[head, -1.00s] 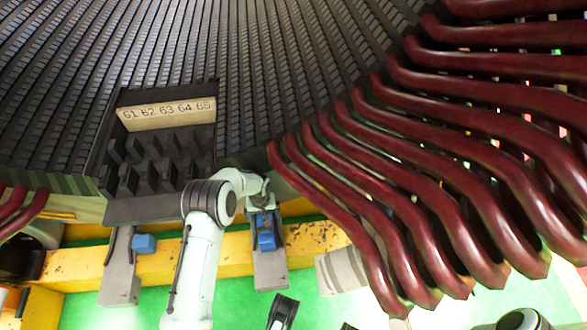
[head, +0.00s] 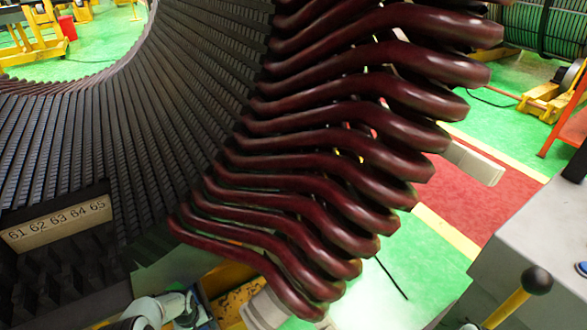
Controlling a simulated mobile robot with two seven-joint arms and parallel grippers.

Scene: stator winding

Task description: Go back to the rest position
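A white arm of mine, which I take to be the left, shows at the bottom left. The dark end of its wrist, my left gripper (head: 190,312), is partly in view at the bottom edge beside the coils. Its fingers cannot be made out, so I cannot tell whether it is open. My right gripper is not in view. The black slotted stator core (head: 130,130) fills the left, with a number plate (head: 58,222) reading 61 to 65. Dark red coils (head: 330,130) stick out from it to the right.
A grey cabinet (head: 540,240) with a black-knobbed yellow lever (head: 515,297) stands at the right. The green floor (head: 420,265) and a red floor patch (head: 495,195) show between it and the coils. Yellow stands (head: 30,45) are at the far upper left.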

